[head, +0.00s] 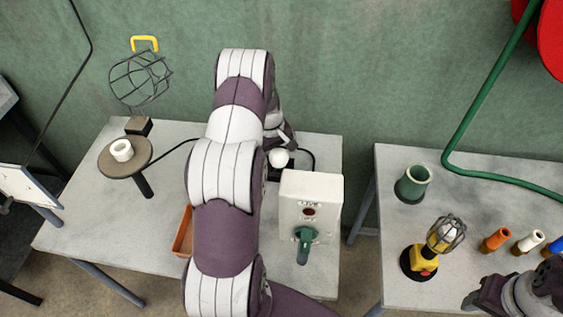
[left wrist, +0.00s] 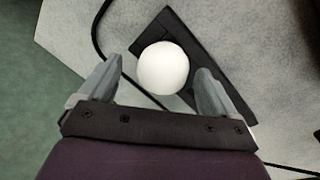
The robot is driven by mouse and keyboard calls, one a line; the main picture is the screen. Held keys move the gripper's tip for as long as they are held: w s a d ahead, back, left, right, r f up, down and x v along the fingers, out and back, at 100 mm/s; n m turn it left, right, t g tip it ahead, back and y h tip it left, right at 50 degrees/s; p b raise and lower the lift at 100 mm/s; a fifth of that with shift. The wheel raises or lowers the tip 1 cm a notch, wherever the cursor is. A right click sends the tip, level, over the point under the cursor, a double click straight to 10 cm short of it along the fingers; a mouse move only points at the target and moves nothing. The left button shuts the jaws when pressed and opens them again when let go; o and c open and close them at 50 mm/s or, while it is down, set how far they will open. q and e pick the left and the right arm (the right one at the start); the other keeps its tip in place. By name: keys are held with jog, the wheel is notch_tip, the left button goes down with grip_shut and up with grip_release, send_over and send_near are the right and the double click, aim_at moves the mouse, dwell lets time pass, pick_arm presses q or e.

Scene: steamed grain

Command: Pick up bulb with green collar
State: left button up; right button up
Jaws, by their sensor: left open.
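A round white bulb (left wrist: 163,68) shows from above in the left wrist view, over a dark flat base (left wrist: 225,60). No green collar shows on it from this side. In the head view the bulb (head: 279,157) is at the back right of the left table, just behind a white box. My left gripper (left wrist: 158,80) is open, with one finger on each side of the bulb and visible gaps to it. In the head view my left gripper (head: 282,140) is partly hidden by my own arm. Part of my right arm shows at the lower right; its jaws are unclear.
A white box (head: 311,190) with a green lever stands close in front of the bulb. A round stand (head: 126,160) and wire cage (head: 140,80) are left. The right table holds a green cup (head: 413,185), a caged lamp (head: 440,240) and several coloured cylinders.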

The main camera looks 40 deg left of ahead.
pick_arm(q)
notch_tip(320, 180, down, 3)
jog(key=shift+r, duration=0.2)
jog(key=shift+a+f, duration=0.1)
jog(key=shift+f, duration=0.15)
jog(key=shift+w, duration=0.1)
jog(key=c, duration=1.1)
jog(key=shift+c, duration=0.2)
jog(key=shift+r, duration=0.15)
